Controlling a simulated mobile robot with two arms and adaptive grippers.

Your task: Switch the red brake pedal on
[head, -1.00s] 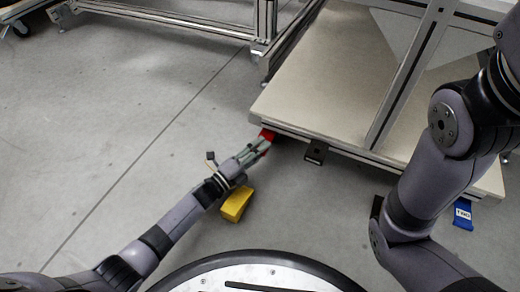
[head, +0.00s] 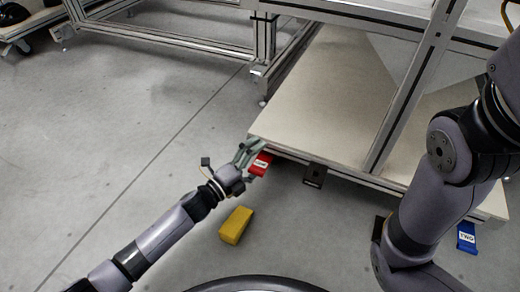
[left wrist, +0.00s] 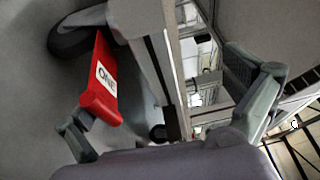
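The red brake pedal (head: 260,163), with a white label, sticks out under the near left corner of the pale cart shelf (head: 330,95).
A blue pedal (head: 466,237) labelled "TWO" is at the cart's right. A black bracket (head: 314,175) hangs under the shelf edge. The floor to the left is clear.

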